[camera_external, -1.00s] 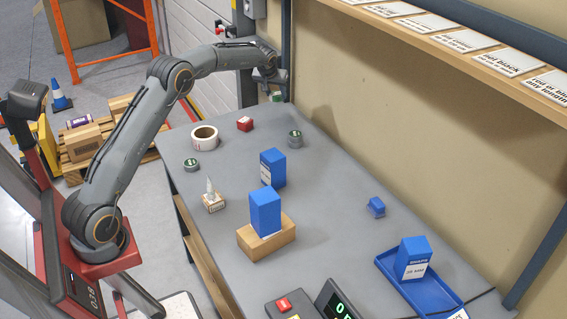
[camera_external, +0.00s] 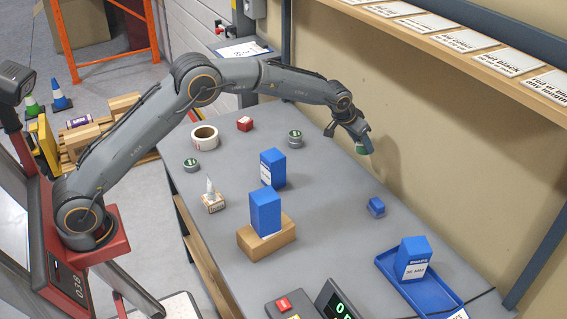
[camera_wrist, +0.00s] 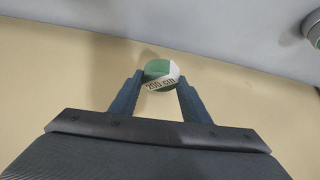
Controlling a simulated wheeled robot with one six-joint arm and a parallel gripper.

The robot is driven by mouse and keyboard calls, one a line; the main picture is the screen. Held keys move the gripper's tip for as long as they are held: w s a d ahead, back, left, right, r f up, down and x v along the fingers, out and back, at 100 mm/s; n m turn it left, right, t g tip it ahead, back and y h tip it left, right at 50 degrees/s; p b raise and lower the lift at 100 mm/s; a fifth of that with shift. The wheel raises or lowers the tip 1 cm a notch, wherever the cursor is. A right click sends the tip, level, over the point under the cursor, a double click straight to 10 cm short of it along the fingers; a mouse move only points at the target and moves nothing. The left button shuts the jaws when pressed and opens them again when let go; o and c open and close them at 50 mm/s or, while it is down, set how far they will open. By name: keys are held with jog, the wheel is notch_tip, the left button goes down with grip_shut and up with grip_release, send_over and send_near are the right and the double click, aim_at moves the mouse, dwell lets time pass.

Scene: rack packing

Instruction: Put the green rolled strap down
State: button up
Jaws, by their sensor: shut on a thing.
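The green rolled strap (camera_wrist: 157,70) is between my gripper's fingers in the wrist view, with a white band reading "200 cm". My gripper (camera_external: 362,143) is shut on it and holds it in the air above the back part of the table, near the wall. The strap also shows as a small green piece at the fingertips in the external view (camera_external: 363,150). The grey table (camera_external: 330,200) lies below and the strap is apart from it.
A blue tray (camera_external: 437,298) holds another blue box (camera_external: 412,258). A shelf (camera_external: 480,60) runs along the wall.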

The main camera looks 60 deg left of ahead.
jog(key=s+d+m+h+p, duration=0.1)
jog(key=s+d+m+p, duration=0.2)
jog(key=d, duration=1.1)
jog(key=s+d+m+h+p, duration=0.15)
jog(key=s+d, duration=0.25)
jog(key=d, duration=1)
jog(key=shift+m, duration=0.25)
jog(key=f, duration=0.4)
jog(key=shift+s+d+f+p, duration=0.2)
jog(key=shift+d+f+p, duration=0.1)
jog(key=shift+d+f, duration=0.05)
jog(key=shift+f+p, duration=0.6)
jog(key=shift+f, duration=1.9)
jog(key=shift+f, duration=0.15)
jog(key=o, duration=0.8)
jog(key=shift+c, duration=0.2)
